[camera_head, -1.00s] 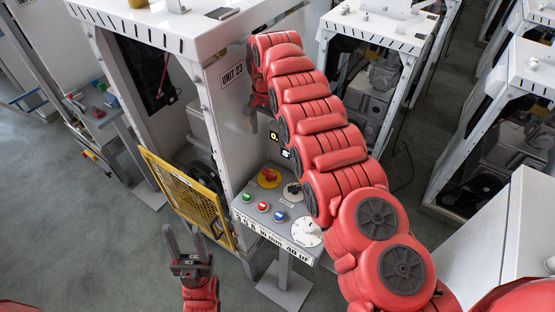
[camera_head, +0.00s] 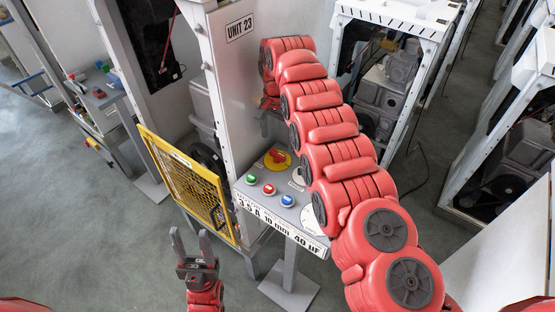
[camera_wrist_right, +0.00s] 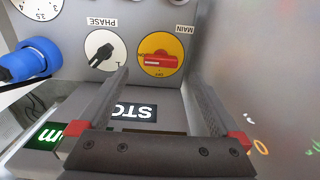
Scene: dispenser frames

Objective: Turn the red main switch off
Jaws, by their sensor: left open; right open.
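The red main switch (camera_head: 278,158) sits on a yellow disc on the sloped panel (camera_head: 246,187) of Unit 23. In the right wrist view the red handle (camera_wrist_right: 160,61) lies crosswise on its yellow disc, under an upside-down MAIN label. My right gripper (camera_wrist_right: 159,73) is open. Its two fingers stand apart, one to each side of the switch in that view, with nothing between them; contact with the handle cannot be told. In the head view my right arm hides most of this gripper. My left gripper (camera_head: 190,238) is open and empty, low in front of the yellow mesh door.
Green (camera_head: 251,179), red (camera_head: 269,189) and blue (camera_head: 287,200) buttons line the panel's front. A black PHASE knob (camera_wrist_right: 100,51) is beside the switch. The yellow mesh door (camera_head: 186,184) stands open at the left. A grey wall (camera_wrist_right: 255,60) is close on the right in the wrist view.

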